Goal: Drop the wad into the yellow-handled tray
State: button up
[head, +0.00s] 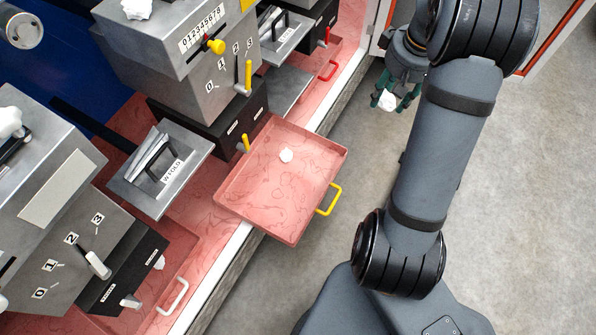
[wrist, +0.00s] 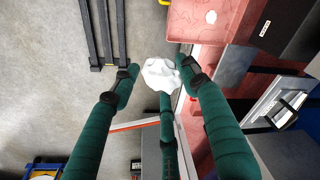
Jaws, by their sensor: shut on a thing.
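My gripper (head: 394,97), with green fingers, is shut on a crumpled white wad (head: 387,101). In the wrist view the wad (wrist: 161,75) sits between the fingertips. The gripper hangs over the grey floor, up and to the right of the yellow-handled tray (head: 262,200) in the head view. This tray is reddish, shallow and pulled out past the bench edge. Its yellow handle (head: 329,199) is on its right side. Another small white wad (head: 286,155) lies inside it. The tray also shows at the upper right of the wrist view (wrist: 238,20).
A grey machine with a yellow lever (head: 247,75) stands behind the tray. A red-handled tray (head: 329,68) is farther back, and a white-handled tray (head: 176,297) is at the lower left. Open floor (head: 330,140) lies between my gripper and the yellow-handled tray.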

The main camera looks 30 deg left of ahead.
jog(key=s+a+f+n+b, duration=0.2)
jog(key=a+f+b, duration=0.5)
jog(key=f, duration=0.6)
jog(key=s+a+f+n+b, duration=0.3)
jog(key=a+f+b, duration=0.5)
jog(key=f, duration=0.5)
jog(key=s+a+f+n+g+b, duration=0.1)
jog(key=s+a+f+b, duration=0.4)
jog(key=f+b, duration=0.5)
jog(key=shift+a+f+n, duration=0.35)
jog(key=shift+a+f, duration=0.35)
jog(key=shift+f, duration=0.3)
jog(key=shift+a+f+n, duration=0.35)
jog(key=shift+a+f, duration=0.35)
jog(key=shift+f, duration=0.3)
jog(key=o, duration=0.9)
jog(key=shift+r, duration=0.15)
jog(key=r, duration=0.4)
jog(key=d+r, duration=0.1)
jog(key=r, duration=0.6)
jog(key=shift+s+d+r, duration=0.15)
jog(key=shift+d+r, duration=0.2)
jog(key=shift+d, duration=0.05)
